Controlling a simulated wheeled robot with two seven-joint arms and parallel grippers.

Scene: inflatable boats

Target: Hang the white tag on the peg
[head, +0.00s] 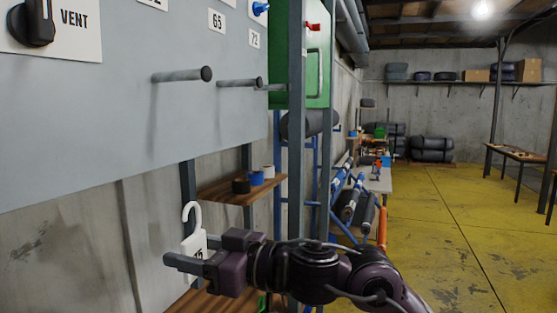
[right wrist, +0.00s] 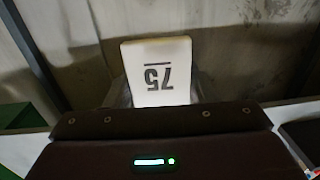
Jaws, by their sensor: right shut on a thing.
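The white tag (head: 192,243) has a hook at its top and hangs upright in my right gripper (head: 188,262), which is shut on its lower part. In the right wrist view the tag (right wrist: 158,72) shows the number 75, upside down. A further peg end (head: 275,87) shows just beyond. The tag is below the panel's lower edge, well under the pegs and apart from them. My left gripper is not in view.
The grey panel (head: 90,120) carries a VENT knob (head: 38,22) and number labels 65 (head: 217,21) and 72 (head: 254,38). A wooden shelf (head: 240,190) with tape rolls is behind the tag. A green box (head: 318,60) and metal posts stand to the right. Yellow floor is open farther right.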

